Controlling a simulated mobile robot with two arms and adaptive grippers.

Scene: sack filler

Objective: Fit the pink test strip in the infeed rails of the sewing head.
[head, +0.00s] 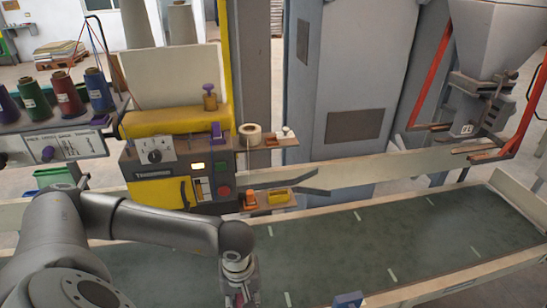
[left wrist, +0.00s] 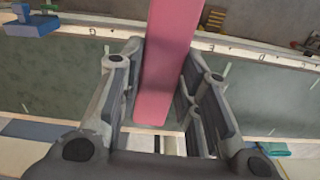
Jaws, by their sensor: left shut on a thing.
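The pink test strip (left wrist: 168,55) is a long flat bar between the fingers of my left gripper (left wrist: 163,78), which is shut on it. In the left wrist view it reaches past the top edge, so its far end is out of frame. In the head view my left gripper (head: 241,288) is low in the middle, cut by the bottom edge, and the strip is barely visible there. The sewing head (head: 175,160) is yellow and grey, with grey infeed rails (head: 300,183) on its right. The gripper is below and in front of them, apart. My right gripper is not in view.
A green conveyor belt (head: 370,235) runs below the sewing head between pale side rails. Thread spools (head: 70,95) stand at left and a hopper (head: 487,50) at upper right. A blue block (head: 347,299) is at the bottom.

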